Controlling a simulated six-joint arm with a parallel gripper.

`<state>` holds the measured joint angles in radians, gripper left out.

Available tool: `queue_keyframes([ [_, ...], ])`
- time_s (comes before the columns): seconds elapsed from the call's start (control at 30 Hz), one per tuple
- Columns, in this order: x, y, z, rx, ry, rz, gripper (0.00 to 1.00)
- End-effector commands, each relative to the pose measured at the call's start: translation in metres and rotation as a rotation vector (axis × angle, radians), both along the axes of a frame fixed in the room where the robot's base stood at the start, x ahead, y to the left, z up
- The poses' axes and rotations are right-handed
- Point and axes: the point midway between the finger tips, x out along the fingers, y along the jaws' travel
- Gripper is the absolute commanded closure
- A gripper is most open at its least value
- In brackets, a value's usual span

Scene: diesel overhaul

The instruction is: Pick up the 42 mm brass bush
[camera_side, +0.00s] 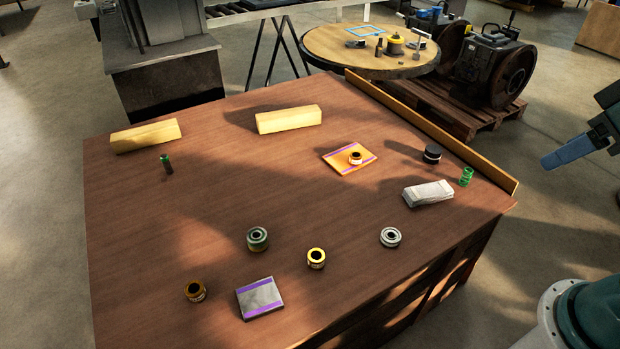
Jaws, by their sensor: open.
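Several short ring-shaped parts stand on the brown table. A yellow, brass-looking bush (316,258) with a dark bore stands near the front middle. A browner, bronze-looking bush (195,291) is at front left. Another orange-yellow bush (355,157) sits on an orange plate with purple edge stripes (338,164). No size can be read, so I cannot tell which is the 42 mm one. My gripper (570,151) is at the right edge, partly cut off, beyond the table and apart from every bush. It is open, with nothing seen in it.
A dark green ring (257,239), a silver ring (390,237) and a grey plate with purple stripes (260,299) are nearby. A white folded cloth (428,193), black ring (432,154) and green part (466,176) lie right. Yellow blocks (289,119) stand at back. A wooden ledge (430,123) edges the table.

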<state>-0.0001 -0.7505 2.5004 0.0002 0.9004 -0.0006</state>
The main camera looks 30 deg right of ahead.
Motion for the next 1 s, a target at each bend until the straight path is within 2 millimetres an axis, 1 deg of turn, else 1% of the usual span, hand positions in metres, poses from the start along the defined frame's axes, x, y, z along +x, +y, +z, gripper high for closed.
queue_keyframes([
  [0.47, 0.0003, 0.0, 0.0001, 0.0, 0.0, -0.001, 0.41],
  [0.5, 0.0003, 0.0, 0.0001, 0.0, 0.0, -0.001, 0.37],
  [0.77, 0.0003, 0.0, 0.0001, 0.0, 0.0, 0.0, 0.37],
  [0.87, 0.0016, 0.0004, 0.0003, -0.001, 0.001, 0.005, 0.37],
  [1.0, 0.0088, 0.0025, 0.0007, -0.009, 0.01, 0.032, 0.37],
])
